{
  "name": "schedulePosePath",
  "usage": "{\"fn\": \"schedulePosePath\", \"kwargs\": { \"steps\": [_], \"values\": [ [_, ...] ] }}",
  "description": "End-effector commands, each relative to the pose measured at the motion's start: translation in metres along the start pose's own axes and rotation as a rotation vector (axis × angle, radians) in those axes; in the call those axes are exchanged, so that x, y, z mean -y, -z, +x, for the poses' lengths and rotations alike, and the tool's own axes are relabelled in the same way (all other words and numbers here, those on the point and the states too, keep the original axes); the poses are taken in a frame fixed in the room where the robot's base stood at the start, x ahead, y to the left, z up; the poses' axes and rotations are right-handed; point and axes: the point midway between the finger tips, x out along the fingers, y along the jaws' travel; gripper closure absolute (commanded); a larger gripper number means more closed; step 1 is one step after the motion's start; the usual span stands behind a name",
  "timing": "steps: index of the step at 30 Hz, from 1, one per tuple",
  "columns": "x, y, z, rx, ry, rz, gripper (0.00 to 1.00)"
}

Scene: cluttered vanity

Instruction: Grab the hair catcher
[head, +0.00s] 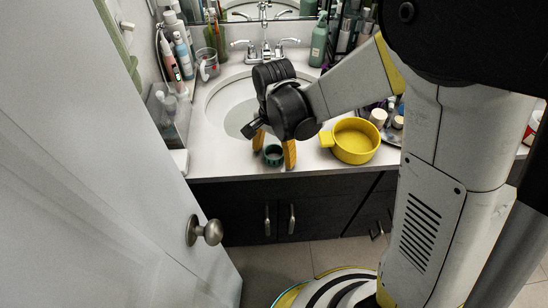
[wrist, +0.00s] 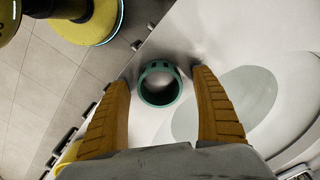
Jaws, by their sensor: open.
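The hair catcher appears to be a small dark-green ring (head: 273,153) on the front edge of the white counter, in front of the sink. In the wrist view the green ring (wrist: 160,101) stands between and slightly beyond my two yellow fingers, with its round opening facing the camera. My gripper (head: 273,150) is open and points down over the counter edge, one finger on each side of the ring. In the wrist view my gripper (wrist: 162,95) shows a gap between each finger and the ring. Nothing is held.
A yellow pot (head: 355,141) stands close to the right of my gripper. The sink (head: 215,105) and faucet (head: 265,50) lie behind it. Bottles line the back. A clear box (head: 165,110) is at the left. The white door (head: 90,200) fills the left foreground.

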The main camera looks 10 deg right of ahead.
Motion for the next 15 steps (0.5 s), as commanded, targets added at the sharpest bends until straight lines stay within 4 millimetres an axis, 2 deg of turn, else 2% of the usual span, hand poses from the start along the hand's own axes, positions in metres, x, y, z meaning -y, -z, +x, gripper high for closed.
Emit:
{"fn": "schedulePosePath", "kwargs": {
  "steps": [6,8,10,11,15],
  "values": [
    [0.0000,0.0000,0.0009,0.000,0.000,0.000,0.24],
    [0.0000,0.0000,0.0008,0.000,0.000,0.000,0.41],
    [0.0000,0.0000,0.0008,0.000,0.000,0.000,0.62],
    [0.0000,0.0000,0.0008,0.000,0.000,0.000,0.66],
    [0.0000,0.0000,0.0008,0.000,0.000,0.000,0.66]
  ]
}}
